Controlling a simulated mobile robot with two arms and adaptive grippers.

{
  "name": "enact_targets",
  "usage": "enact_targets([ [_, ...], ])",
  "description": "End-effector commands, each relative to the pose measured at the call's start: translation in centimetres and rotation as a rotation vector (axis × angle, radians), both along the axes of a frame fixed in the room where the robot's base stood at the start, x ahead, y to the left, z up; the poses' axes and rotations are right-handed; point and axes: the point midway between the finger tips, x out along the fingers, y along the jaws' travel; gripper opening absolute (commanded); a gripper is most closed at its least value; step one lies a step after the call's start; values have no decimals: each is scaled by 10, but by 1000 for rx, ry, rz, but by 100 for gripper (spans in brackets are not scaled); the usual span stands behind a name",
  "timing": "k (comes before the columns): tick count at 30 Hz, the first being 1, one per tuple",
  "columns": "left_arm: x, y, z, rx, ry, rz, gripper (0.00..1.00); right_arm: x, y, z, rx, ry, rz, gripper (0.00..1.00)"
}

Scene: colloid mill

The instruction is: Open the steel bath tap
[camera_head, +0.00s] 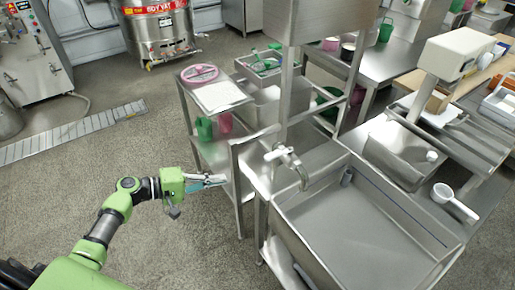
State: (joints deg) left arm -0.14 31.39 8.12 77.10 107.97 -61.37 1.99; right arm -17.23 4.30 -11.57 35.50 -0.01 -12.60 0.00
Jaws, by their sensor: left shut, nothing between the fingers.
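The steel tap (286,160) stands at the left rear edge of the large steel bath (350,225), with its curved spout over the basin. A small light-coloured part shows at the top of the tap; I cannot tell its handle position, and no water is visible. My left gripper (222,180) reaches in from the left, its fingers pointing right. It is shut and empty, apart from the tap and to its left, near the upright of the steel stand. My right gripper is not in view.
A steel upright panel (237,190) lies between gripper and tap. A white scoop (455,202) rests at the right. The floor at left is mostly clear, with a drain grate (75,130).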

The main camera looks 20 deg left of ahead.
Motion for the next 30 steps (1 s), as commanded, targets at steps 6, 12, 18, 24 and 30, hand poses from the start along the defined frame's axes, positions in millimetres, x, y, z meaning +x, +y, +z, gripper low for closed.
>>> enact_targets([
  [6, 1, -6, 115, -159, -161, -98, 0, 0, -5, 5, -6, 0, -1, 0],
  [12, -1, -8, 134, -189, -190, -118, 0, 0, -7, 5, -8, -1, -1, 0],
  [18, -1, -8, 133, -188, -188, -116, 0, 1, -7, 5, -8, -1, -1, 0],
  [24, 7, -18, 135, -188, -188, -117, 0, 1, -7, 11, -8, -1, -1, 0],
  [30, 29, -50, 137, -190, -188, -118, 0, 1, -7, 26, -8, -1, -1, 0],
])
